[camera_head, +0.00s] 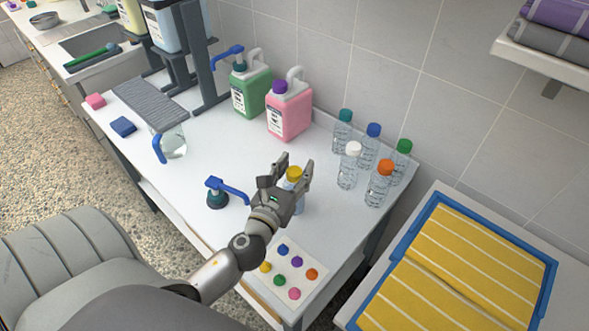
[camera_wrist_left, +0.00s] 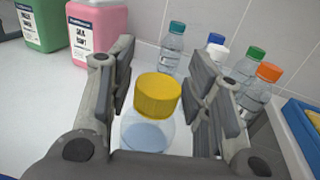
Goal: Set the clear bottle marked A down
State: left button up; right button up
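A clear bottle with a yellow cap (camera_head: 294,173) is between the fingers of my left gripper (camera_head: 296,168) above the white table's front right part. In the left wrist view the yellow cap (camera_wrist_left: 157,96) and clear body with pale bluish liquid (camera_wrist_left: 147,134) sit between the two spread fingers of the left gripper (camera_wrist_left: 163,95). A gap shows between the bottle and the right finger, so the gripper looks open around it. The bottle looks upright and seems to stand on the table, but its base is mostly hidden. No letter A is readable. My right gripper is not in view.
Several clear capped bottles (camera_head: 348,166) stand at the table's back right. A pink jug (camera_head: 289,115) and green jug (camera_head: 251,90) stand behind. A blue pump top (camera_head: 218,192) is left of the gripper; a card with coloured dots (camera_head: 287,272) lies in front. A yellow towel (camera_head: 470,270) is at right.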

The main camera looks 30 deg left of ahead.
pick_arm(q)
jog(key=shift+s+r, duration=0.1)
dwell(0.3)
jog(key=s+d+b, duration=0.2)
jog(key=s+b, duration=0.2)
jog(key=s, duration=0.7)
jog(key=shift+s+b, duration=0.3)
jog(key=shift+b, duration=0.1)
jog(key=shift+d, duration=0.1)
